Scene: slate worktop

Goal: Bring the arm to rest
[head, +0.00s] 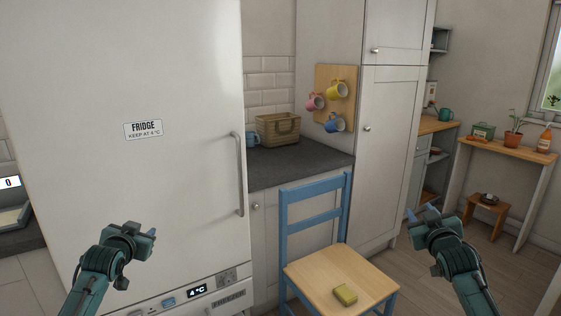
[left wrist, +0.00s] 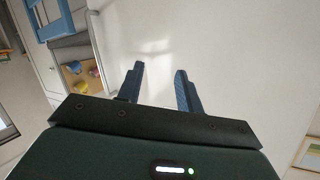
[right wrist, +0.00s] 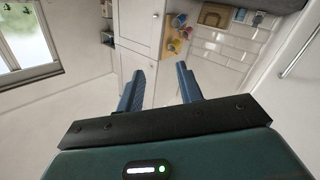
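My left gripper (head: 140,232) is raised in front of the white fridge (head: 190,90), at the lower left of the head view. In the left wrist view its two blue fingers (left wrist: 159,80) stand apart with nothing between them, facing a pale surface. My right gripper (head: 422,212) is raised to the right of the blue chair (head: 315,217) in the head view. In the right wrist view its fingers (right wrist: 160,76) are also apart and empty. Both grippers appear clear of the furniture.
A wicker basket (head: 278,129) stands on the dark worktop (head: 300,167). Mugs hang on a wooden board (head: 326,75). A low stool (head: 487,207) stands by a side table (head: 508,149). Floor is open at right.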

